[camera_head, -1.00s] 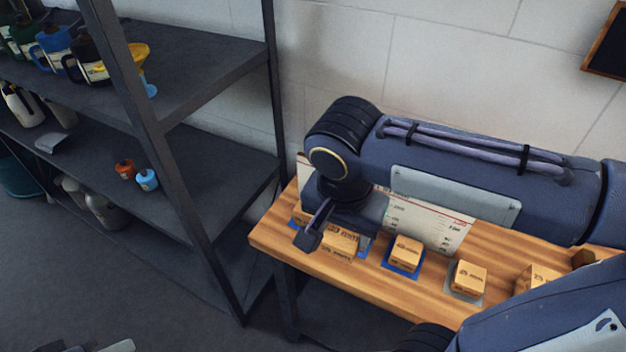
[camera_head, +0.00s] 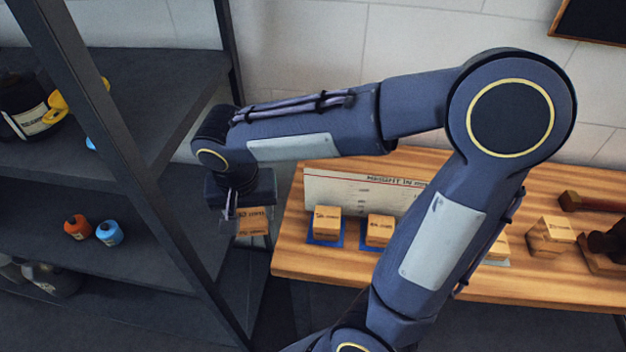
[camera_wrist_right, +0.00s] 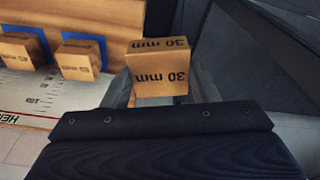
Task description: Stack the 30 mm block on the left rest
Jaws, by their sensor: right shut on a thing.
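The 30 mm block (camera_head: 252,223) is a small tan cube with black lettering, held in my right gripper (camera_head: 240,212). The marking "30 mm" reads clearly on it in the right wrist view (camera_wrist_right: 158,72). The gripper holds it in the air off the bench's left end, beside the shelf. Two blue rests lie on the bench: the left rest (camera_head: 310,240) bears a tan block (camera_head: 327,222), and the right one (camera_head: 367,243) bears another (camera_head: 380,229). The fingers are mostly hidden. My left gripper is not in view.
The wooden bench (camera_head: 300,265) has a white height card (camera_head: 340,187) behind the rests. Another block (camera_head: 550,234) stands farther right. My right arm hides part of the bench. The dark shelf (camera_head: 160,200) with an orange pot (camera_head: 77,227) and a blue pot (camera_head: 109,232) stands close left.

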